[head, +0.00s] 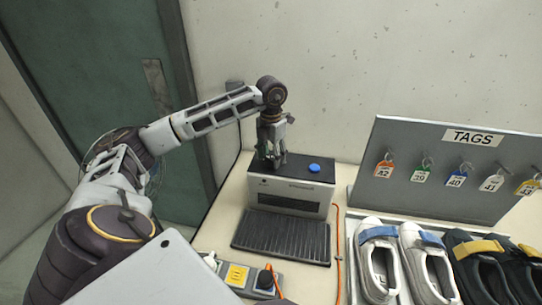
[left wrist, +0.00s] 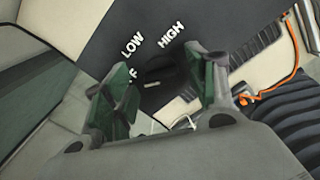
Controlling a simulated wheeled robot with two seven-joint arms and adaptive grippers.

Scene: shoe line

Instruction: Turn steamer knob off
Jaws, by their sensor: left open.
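The steamer (head: 290,195) is a pale box with a dark top, standing on the table by the wall. A blue button (head: 314,167) sits on its top. My left gripper (head: 272,158) points down over the left part of that top, and its open fingers also show in the left wrist view (left wrist: 160,82). The dark round knob (left wrist: 160,68) lies between the fingers in the left wrist view, with LOW and HIGH printed beside it and a third label partly hidden by a finger. I cannot tell where the knob points or whether the fingers touch it. My right gripper is not in view.
A dark ribbed mat (head: 282,238) lies in front of the steamer. A power strip (head: 237,274) is nearer, and an orange cable (head: 337,235) runs right of the steamer. A TAGS board (head: 440,165) and a tray of shoes (head: 380,262) stand at the right.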

